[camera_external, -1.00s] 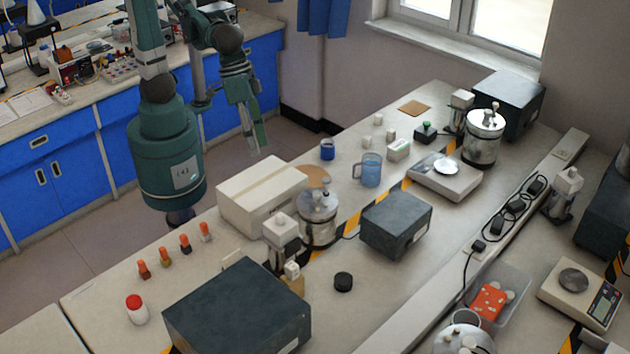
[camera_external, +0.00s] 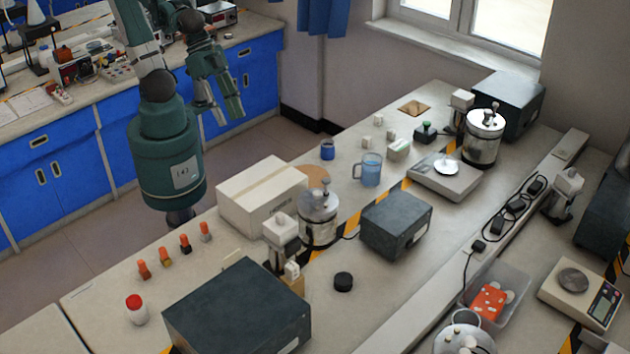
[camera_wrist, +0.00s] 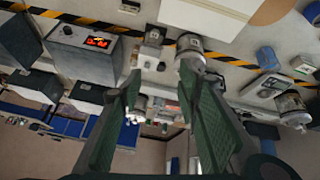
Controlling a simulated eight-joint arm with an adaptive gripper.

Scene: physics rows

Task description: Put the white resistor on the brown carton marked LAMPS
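My gripper (camera_external: 226,116) is raised over the floor gap between the blue cabinets and the bench, well away from the bench objects. In the wrist view its two green fingers (camera_wrist: 160,82) stand apart with nothing between them. I cannot pick out the white resistor for certain; small white blocks (camera_external: 378,119) lie on the far part of the bench. No LAMPS marking is readable. A small brown box (camera_external: 297,284) stands partly hidden behind the dark front box, with a small white piece (camera_external: 292,269) at its top; I cannot tell if this is the carton.
A large off-white box (camera_external: 262,198) stands at the bench's left edge. Dark boxes (camera_external: 237,308) (camera_external: 396,224), metal canisters (camera_external: 319,219) (camera_external: 483,138), a blue mug (camera_external: 370,169) and a scale (camera_external: 445,178) crowd the bench. Several orange-topped pieces (camera_external: 185,243) stand front left.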

